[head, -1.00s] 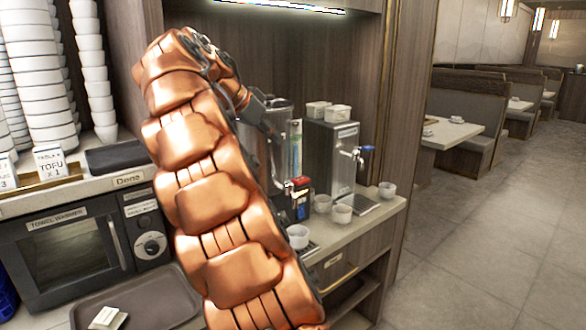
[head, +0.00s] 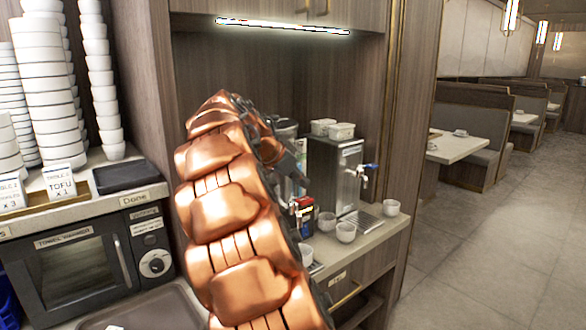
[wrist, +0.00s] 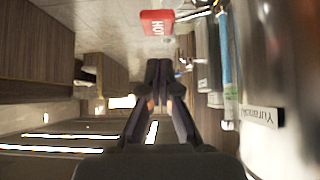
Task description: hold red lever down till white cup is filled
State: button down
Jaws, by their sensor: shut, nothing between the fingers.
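The red lever (head: 301,202) sits on the front of the left dispenser, which is partly hidden behind my copper arm. In the wrist view the lever is a red block marked HOT (wrist: 157,22), just beyond my fingertips. My gripper (wrist: 158,68) is shut and empty, with a visible gap to the lever. In the head view my gripper (head: 301,165) is small and dark, above the lever. A white cup (head: 306,254) stands low near that dispenser, partly covered by my arm. Its contents cannot be seen.
Two white cups (head: 326,222) (head: 345,232) stand right of the lever, and another (head: 391,207) stands at the counter's right end. A steel dispenser (head: 336,175) with a blue-handled tap is behind them. The towel warmer (head: 80,270) and stacked bowls (head: 45,90) are left. Open floor lies right.

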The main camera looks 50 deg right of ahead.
aim_at(303, 201)
jog(key=shift+a+f+p, duration=0.1)
jog(key=shift+f+p, duration=0.25)
jog(key=shift+f, duration=1.25)
jog(key=shift+f+b, duration=0.15)
jog(key=shift+b, duration=0.15)
jog(key=f+b, duration=0.1)
jog(key=b, duration=0.1)
jog(key=shift+s+t+b, duration=0.15)
jog(key=shift+t+b, duration=0.15)
jog(key=t+b, duration=0.1)
jog(key=b, duration=0.2)
jog(key=f+m+b, duration=0.1)
jog(key=b, duration=0.1)
jog(key=shift+s+a+f+t+h+b, duration=0.1)
jog(key=shift+s+t+h+b, duration=0.25)
jog(key=shift+t+h+b, duration=0.05)
jog(key=shift+r, duration=0.5)
dwell(1.6)
jog(key=shift+r, duration=0.65)
